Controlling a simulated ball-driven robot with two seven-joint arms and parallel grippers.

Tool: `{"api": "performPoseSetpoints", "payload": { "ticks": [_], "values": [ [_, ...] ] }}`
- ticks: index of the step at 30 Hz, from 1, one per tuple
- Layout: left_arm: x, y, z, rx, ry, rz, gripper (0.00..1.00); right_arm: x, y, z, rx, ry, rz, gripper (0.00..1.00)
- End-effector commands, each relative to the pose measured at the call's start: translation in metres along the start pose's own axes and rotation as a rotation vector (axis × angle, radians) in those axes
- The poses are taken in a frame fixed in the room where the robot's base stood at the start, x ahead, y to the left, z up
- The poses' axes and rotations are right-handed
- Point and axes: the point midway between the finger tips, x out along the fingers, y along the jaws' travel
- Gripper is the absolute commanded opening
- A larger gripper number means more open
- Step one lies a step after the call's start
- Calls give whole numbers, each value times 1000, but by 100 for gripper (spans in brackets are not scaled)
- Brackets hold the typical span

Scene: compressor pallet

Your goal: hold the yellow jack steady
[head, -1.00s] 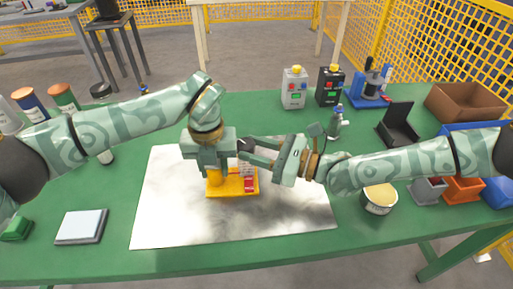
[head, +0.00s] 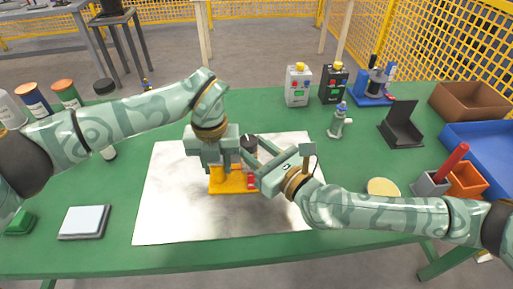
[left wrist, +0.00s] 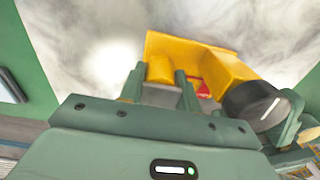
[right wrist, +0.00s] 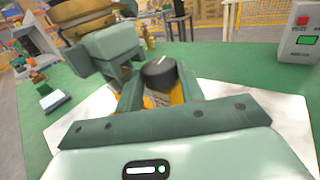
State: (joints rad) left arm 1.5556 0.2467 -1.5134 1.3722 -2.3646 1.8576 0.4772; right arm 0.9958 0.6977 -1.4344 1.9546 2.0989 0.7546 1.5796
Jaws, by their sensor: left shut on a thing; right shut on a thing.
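The yellow jack (head: 232,184) sits on the bright metal sheet, with a flat base, an upright yellow post (left wrist: 160,68), a small red part (head: 251,181) and a black knob (head: 249,142) with a white line on top. My left gripper (head: 214,172) is shut on the yellow post from above; in the left wrist view the post is between its fingers. My right gripper (head: 252,160) comes from the lower right and is shut on the black knob, which shows between its fingers in the right wrist view (right wrist: 158,73). The grippers hide part of the jack.
The metal sheet (head: 180,218) is clear around the jack. A light square pad (head: 84,222) lies at the left. Two control boxes (head: 298,86), a small bottle-like fixture (head: 339,122) and a black stand (head: 401,124) are behind. Bins and a round tin (head: 383,187) are at the right.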

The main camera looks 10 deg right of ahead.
Motion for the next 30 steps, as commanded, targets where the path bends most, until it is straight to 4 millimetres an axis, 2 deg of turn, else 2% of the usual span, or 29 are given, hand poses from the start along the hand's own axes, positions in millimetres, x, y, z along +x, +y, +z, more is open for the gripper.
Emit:
{"api": "performPoseSetpoints", "payload": {
  "ticks": [9,10,12,23,26,30],
  "values": [
    [2,0,-1,0,3,2,0,0,-1,0,-1,-1,-3,16],
    [2,0,-1,0,3,2,0,0,-1,0,-1,-1,-3,41],
    [2,0,-1,-1,3,2,0,0,-1,0,-1,-1,-3,61],
    [2,0,-1,-1,4,2,0,-6,0,-1,1,1,-2,61],
    [2,1,-1,-1,4,2,0,-20,-1,-2,1,3,-3,61],
    [2,1,-1,-1,4,2,0,-53,-1,-2,0,4,-4,61]
  ]
}}
